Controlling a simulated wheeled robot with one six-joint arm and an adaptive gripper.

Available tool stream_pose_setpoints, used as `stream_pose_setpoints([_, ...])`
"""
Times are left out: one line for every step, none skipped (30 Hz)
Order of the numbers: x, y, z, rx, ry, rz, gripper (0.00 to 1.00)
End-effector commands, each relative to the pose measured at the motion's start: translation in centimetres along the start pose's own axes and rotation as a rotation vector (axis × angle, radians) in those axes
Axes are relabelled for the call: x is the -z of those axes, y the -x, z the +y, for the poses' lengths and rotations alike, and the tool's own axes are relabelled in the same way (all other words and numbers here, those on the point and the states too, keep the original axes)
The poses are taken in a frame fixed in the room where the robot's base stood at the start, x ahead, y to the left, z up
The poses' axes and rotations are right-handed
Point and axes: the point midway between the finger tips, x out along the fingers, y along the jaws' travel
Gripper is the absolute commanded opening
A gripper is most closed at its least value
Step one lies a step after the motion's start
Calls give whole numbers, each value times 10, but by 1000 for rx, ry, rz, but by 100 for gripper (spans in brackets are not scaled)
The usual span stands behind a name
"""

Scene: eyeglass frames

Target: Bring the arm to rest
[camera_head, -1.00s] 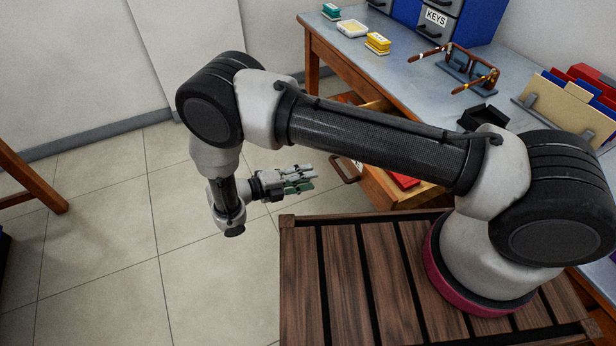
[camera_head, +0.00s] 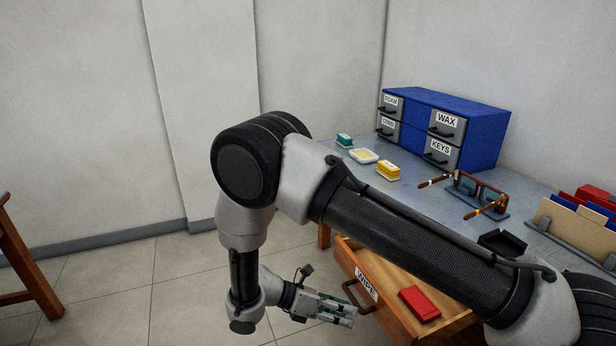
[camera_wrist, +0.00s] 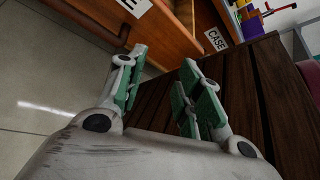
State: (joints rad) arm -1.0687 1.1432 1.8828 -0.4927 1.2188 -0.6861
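My arm reaches left across the head view and hangs down at its elbow. My gripper (camera_head: 345,312) is at its lower end, beside the open drawer labelled WIPE (camera_head: 400,290), pointing right. In the wrist view my gripper (camera_wrist: 163,62) has its two green-padded fingers apart with nothing between them. The eyeglass frames (camera_head: 478,195) rest on a stand on the table, away from my gripper. A red box (camera_head: 419,304) lies in the open drawer.
The grey table (camera_head: 400,203) holds a blue drawer cabinet (camera_head: 470,108), a yellow block (camera_head: 386,171), a white dish (camera_head: 363,156), a green block (camera_head: 344,140), a black tray (camera_head: 502,243) and a folder rack (camera_head: 570,235). Open tiled floor (camera_head: 110,300) lies left of my arm.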

Motion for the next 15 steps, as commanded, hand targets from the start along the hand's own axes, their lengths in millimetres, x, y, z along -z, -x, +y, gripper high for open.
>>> stream_pose_setpoints([-18, 5, -10, 10, -92, 62, 35])
stream_pose_setpoints([-28, 8, -17, 19, -151, 101, 35])
stream_pose_setpoints([-42, 10, -26, 31, -234, 154, 35])
stream_pose_setpoints([-53, 12, -33, 45, -297, 195, 35])
stream_pose_setpoints([-64, 13, -41, 58, -362, 238, 35])
stream_pose_setpoints([-80, 15, -52, 78, -448, 295, 35])
stream_pose_setpoints([-91, 16, -59, 93, -512, 337, 35])
stream_pose_setpoints([-102, 16, -68, 110, -575, 379, 35])
stream_pose_setpoints([-117, 15, -79, 133, -655, 433, 35])
stream_pose_setpoints([-128, 15, -87, 149, -715, 474, 35])
stream_pose_setpoints([-139, 15, -96, 167, -773, 514, 35])
stream_pose_setpoints([-153, 13, -107, 191, -848, 566, 35])
stream_pose_setpoints([-162, 12, -116, 210, -905, 605, 35])
stream_pose_setpoints([-172, 10, -125, 227, -960, 644, 35])
stream_pose_setpoints([-184, 7, -137, 251, -1030, 694, 35])
